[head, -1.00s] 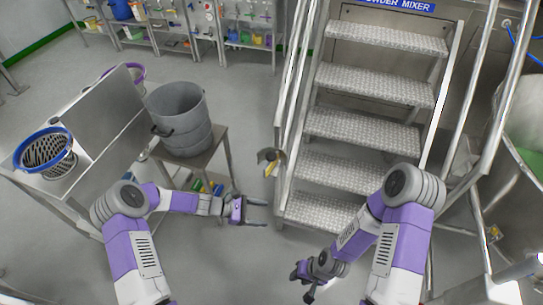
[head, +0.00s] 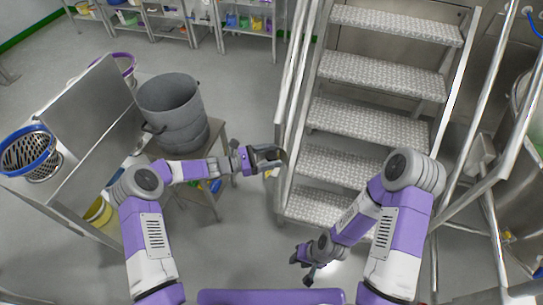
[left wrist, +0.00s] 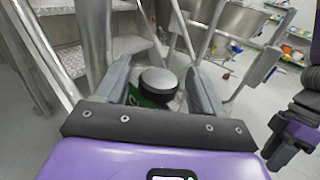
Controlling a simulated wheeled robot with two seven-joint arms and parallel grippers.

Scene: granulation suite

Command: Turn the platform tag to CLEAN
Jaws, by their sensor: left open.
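The platform tag shows in the left wrist view as a dark round knob (left wrist: 158,81) with a green piece (left wrist: 146,98) beside it. Both lie between the two fingers of my left gripper (left wrist: 165,88), which is open. In the head view the left gripper (head: 270,157) is at the left rail of the stairs and mostly covers the tag; a small yellow patch (head: 270,173) shows just below the fingers. I cannot tell whether the fingers touch the tag, nor read any lettering. My right gripper (head: 301,265) hangs low in front of the stairs, empty, fingers apart.
Metal stairs (head: 368,115) with handrails stand right of the left gripper. A grey bin (head: 172,112) sits on a small stand to its left. A steel bench with a blue-rimmed basket (head: 30,152) is farther left. Shelves line the back; open floor lies between.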

